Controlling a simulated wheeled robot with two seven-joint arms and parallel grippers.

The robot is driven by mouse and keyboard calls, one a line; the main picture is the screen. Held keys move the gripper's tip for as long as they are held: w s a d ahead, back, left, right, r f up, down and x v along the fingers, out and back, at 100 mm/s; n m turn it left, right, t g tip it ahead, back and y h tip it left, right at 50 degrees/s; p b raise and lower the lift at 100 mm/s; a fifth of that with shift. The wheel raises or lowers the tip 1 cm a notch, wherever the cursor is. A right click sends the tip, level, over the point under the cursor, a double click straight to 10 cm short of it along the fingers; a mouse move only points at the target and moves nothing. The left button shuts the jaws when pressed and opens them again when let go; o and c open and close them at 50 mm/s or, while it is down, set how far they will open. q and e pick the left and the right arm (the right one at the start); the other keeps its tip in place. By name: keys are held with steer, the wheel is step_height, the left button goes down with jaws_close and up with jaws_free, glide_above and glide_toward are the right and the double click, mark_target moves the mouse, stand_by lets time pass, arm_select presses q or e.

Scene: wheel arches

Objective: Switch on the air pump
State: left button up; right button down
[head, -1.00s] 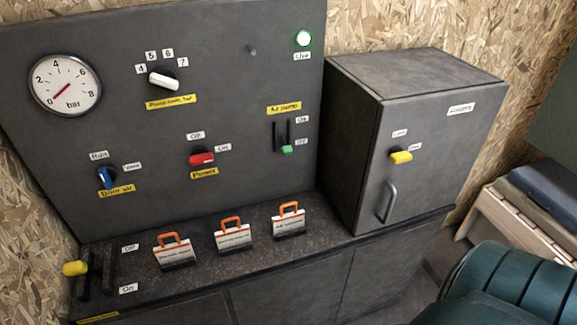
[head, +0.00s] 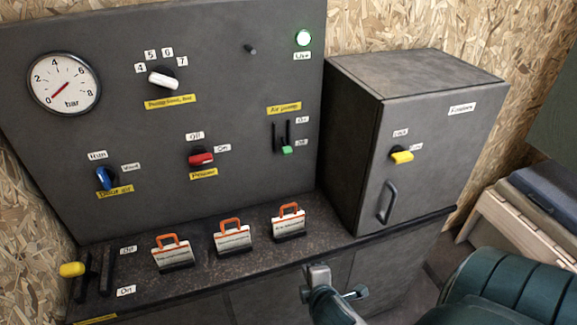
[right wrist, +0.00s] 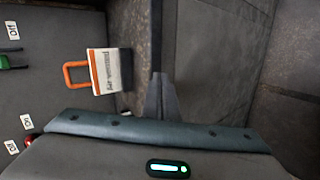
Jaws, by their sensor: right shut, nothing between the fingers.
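The air pump switch (head: 286,150) is a green-tipped lever in a dark upright slot on the grey panel, under a yellow "Air pump" label (head: 284,108). Its green tip is at the low end, beside the "Off" label; "On" is at the top. A green piece also shows at the left edge of the right wrist view (right wrist: 10,62). My right gripper (head: 320,275) is low in front of the counter's front edge, below and apart from the switch. Its fingers (right wrist: 162,92) are together and empty. My left gripper is not in view.
Several other controls are on the panel: a red power knob (head: 201,159), a white knob (head: 163,82) and a blue knob (head: 104,178). Three orange-handled tags (head: 289,224) stand on the counter. A grey cabinet (head: 430,150) with a yellow knob stands on the right.

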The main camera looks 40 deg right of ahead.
mark_target(285, 145)
steer(key=w+d+r+n+t, duration=0.1)
steer(key=w+r+n, duration=0.1)
steer(key=w+d+r+n+t+h, duration=0.1)
steer(key=w+d+r+n, duration=0.1)
steer(key=n, duration=0.1)
steer(key=w+d+r+n+t, duration=0.1)
steer(key=w+d+r+n, duration=0.1)
steer(key=r, duration=0.1)
steer(key=shift+w+r+t+h, duration=0.1)
steer(key=shift+w+t+h, duration=0.2)
steer(key=shift+w+h, duration=0.1)
steer(key=w+d+r+n+t, duration=0.1)
steer(key=w+r+n+t, duration=0.3)
steer(key=n, duration=0.9)
steer(key=shift+w+d+r+t+y, duration=0.35)
steer(key=shift+w+r, duration=0.7)
steer(key=shift+r, duration=0.9)
